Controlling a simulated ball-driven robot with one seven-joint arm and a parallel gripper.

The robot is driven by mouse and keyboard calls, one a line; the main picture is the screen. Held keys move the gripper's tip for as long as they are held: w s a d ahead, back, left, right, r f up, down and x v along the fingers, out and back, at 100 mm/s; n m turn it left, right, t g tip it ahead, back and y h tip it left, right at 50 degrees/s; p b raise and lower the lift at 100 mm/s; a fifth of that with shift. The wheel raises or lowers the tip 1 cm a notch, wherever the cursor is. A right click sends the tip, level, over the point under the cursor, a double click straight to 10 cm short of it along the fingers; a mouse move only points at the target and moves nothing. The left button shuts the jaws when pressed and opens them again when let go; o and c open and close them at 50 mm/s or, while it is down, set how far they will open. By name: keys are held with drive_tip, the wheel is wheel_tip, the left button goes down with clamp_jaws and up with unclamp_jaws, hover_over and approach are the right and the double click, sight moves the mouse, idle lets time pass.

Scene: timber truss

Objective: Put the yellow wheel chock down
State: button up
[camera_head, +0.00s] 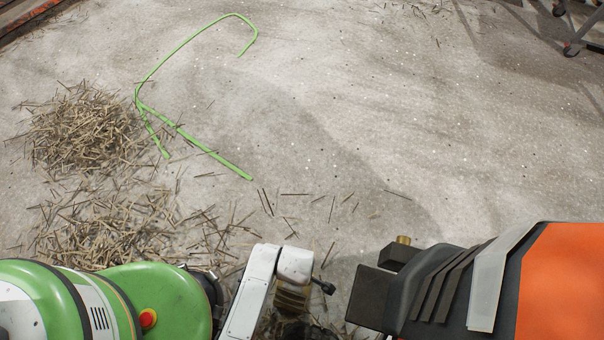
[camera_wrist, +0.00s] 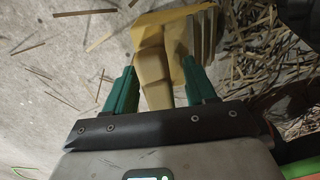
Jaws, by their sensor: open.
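The yellow wheel chock (camera_wrist: 152,62) is in the wrist view, a wedge-like block with ribs on its right side. It appears to rest on the concrete floor, though its underside is hidden. My gripper (camera_wrist: 159,68) is open, its green fingers on either side of the narrow part of the chock. There is a gap at the left finger; the right finger is very close to the chock, and I cannot tell whether it touches. In the head view a ribbed, dull yellow part of the chock (camera_head: 290,301) shows beneath my white wrist, which hides the rest.
Piles of straw-like wood splinters (camera_head: 85,130) lie on the left of the floor, with more scattered around the chock. A bent green rod or hose (camera_head: 205,152) lies farther out. A wheeled stand (camera_head: 577,45) is at the top right. The middle right floor is clear.

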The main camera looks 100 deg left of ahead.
wheel_tip(320, 180, up, 12)
drive_tip(key=p, duration=0.6)
drive_tip(key=shift+f, duration=0.15)
drive_tip(key=shift+s, duration=0.1)
